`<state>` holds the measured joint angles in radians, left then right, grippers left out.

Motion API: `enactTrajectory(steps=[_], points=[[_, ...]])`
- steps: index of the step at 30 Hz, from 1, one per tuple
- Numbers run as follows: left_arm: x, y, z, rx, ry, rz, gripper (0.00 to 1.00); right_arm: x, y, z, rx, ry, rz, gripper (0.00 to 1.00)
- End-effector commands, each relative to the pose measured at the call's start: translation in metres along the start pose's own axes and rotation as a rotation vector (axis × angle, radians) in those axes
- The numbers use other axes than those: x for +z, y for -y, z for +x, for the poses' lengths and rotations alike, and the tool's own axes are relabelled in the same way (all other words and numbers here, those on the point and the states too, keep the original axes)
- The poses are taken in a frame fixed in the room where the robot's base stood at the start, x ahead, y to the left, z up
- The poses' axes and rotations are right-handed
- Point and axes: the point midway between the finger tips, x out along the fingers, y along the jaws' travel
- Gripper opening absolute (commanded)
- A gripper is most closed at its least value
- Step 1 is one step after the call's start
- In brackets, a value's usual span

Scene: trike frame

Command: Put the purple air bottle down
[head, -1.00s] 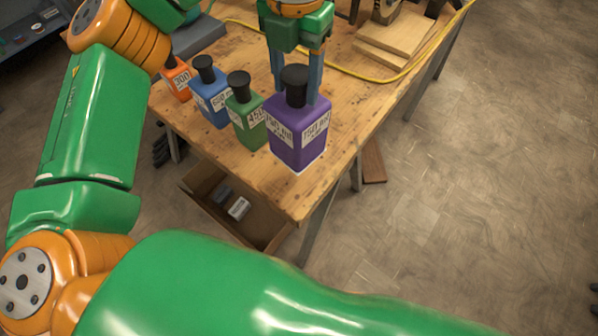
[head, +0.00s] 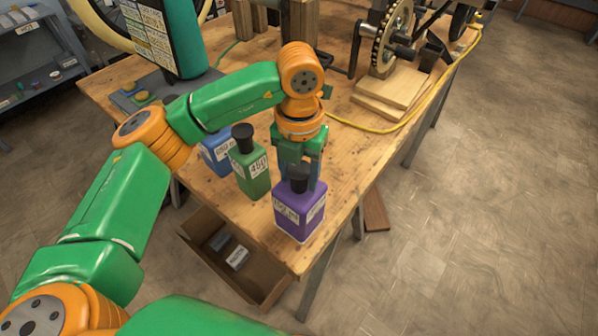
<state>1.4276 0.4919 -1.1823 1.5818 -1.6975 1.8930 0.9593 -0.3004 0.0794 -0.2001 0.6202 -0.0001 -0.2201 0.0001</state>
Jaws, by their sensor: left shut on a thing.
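The purple air bottle (head: 287,214), with a black cap and white labels, is upright at the near corner of the wooden workbench (head: 268,240). My left gripper (head: 300,178) points down from above and is shut on it around the neck and cap. The fingers are partly hidden behind the cap. The bottle's base is at or very close to the bench top; I cannot tell whether it touches. A green bottle (head: 252,177) stands to its left, apart from it. A blue bottle (head: 216,154) stands farther left, partly covered by my arm. My right gripper is out of view.
A cardboard box (head: 262,282) is below the bench's near edge. Wooden boards (head: 392,96), a chain sprocket (head: 391,38) and a yellow cable (head: 405,122) lie toward the back right. The bench's right edge is close to the purple bottle.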

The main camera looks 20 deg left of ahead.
Motion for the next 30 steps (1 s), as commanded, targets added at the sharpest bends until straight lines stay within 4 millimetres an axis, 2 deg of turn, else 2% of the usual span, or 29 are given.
enactTrajectory(steps=[2, 3, 6, 14, 18, 20, 25, 27, 30], points=[[0.000, 0.000, 0.003, 0.000, 0.000, 0.000, 0.00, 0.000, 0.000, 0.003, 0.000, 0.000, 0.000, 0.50], [0.000, 0.000, 0.004, 0.000, 0.000, 0.000, 0.60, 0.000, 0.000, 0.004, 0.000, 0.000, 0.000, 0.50], [0.000, 0.000, 0.002, 0.000, 0.000, 0.000, 0.87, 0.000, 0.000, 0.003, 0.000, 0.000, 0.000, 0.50], [0.000, 0.000, 0.002, 0.000, 0.000, 0.000, 0.87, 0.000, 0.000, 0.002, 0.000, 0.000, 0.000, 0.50], [0.001, 0.000, -0.009, -0.001, 0.002, 0.000, 0.87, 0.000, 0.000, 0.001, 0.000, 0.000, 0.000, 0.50], [0.001, 0.000, -0.020, -0.001, 0.005, -0.001, 0.87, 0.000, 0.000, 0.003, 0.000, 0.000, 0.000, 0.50], [0.001, 0.000, -0.068, 0.000, 0.006, -0.001, 0.87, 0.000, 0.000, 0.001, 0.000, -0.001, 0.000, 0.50], [0.001, 0.000, -0.088, 0.001, 0.005, 0.000, 0.87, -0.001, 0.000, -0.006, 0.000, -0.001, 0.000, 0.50], [0.001, 0.000, -0.108, 0.001, 0.003, 0.000, 0.87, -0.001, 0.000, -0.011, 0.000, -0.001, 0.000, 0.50]])
